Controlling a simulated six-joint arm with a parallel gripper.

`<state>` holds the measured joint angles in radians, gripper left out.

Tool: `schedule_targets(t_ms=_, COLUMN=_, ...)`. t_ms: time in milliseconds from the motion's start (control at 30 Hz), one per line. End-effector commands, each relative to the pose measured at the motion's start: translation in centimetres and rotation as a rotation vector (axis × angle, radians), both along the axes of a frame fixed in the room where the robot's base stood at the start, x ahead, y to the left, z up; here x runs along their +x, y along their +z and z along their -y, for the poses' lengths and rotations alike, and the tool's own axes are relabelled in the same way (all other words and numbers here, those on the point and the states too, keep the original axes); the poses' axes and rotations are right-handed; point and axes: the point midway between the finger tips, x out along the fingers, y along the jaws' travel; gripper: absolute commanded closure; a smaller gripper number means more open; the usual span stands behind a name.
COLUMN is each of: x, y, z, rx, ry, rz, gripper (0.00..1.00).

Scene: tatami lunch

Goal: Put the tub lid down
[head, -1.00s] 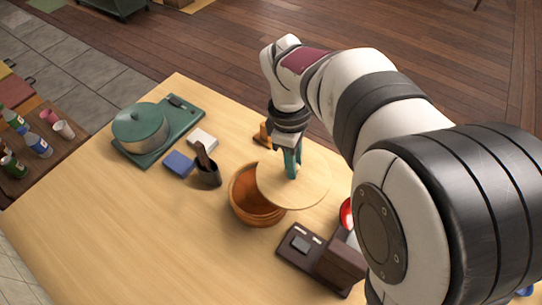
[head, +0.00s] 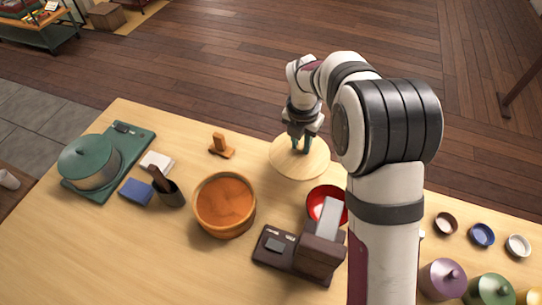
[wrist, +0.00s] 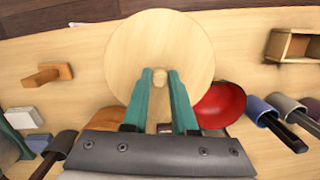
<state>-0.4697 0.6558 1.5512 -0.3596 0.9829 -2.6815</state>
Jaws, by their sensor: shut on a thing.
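The tub lid (head: 282,163) is a round pale wooden disc with a small knob. It is at the back of the table, behind and to the right of the tub, and also fills the upper middle of the wrist view (wrist: 185,35). My gripper (head: 300,149) is shut on the lid's knob, its teal fingers pointing down; it also shows in the wrist view (wrist: 160,80). The lid looks level, on or just above the table; I cannot tell whether it touches. The wooden tub (head: 224,232) stands open, with orange-brown contents showing.
A red bowl (head: 318,204) sits close to the lid's front right. A wooden stand (head: 221,148) is to its left. A dark brown device (head: 290,250) stands in front. A green pot (head: 88,162) is far left. Clear table lies between stand and lid.

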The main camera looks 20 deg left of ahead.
Motion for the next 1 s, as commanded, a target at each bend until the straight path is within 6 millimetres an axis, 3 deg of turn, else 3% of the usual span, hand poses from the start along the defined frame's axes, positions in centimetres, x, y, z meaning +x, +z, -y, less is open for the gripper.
schedule_targets(t_ms=100, x=-0.3, y=-2.4, z=-3.9, rx=-0.001, ry=0.005, rz=-0.001, gripper=1.0)
schedule_targets(t_ms=300, x=-0.4, y=-4.7, z=-7.8, rx=-0.001, ry=0.001, rz=0.0, gripper=1.0)
schedule_targets(t_ms=600, x=-0.5, y=-8.9, z=-8.2, rx=-0.001, ry=-0.003, rz=-0.001, gripper=1.0)
schedule_targets(t_ms=900, x=-0.4, y=-9.2, z=-8.2, rx=-0.001, ry=-0.003, rz=0.0, gripper=1.0)
schedule_targets(t_ms=933, x=-0.4, y=-9.1, z=-8.2, rx=0.0, ry=-0.003, rz=0.0, gripper=0.69)
schedule_targets(t_ms=1000, x=-0.4, y=-9.1, z=-8.2, rx=0.0, ry=-0.003, rz=0.0, gripper=0.56)
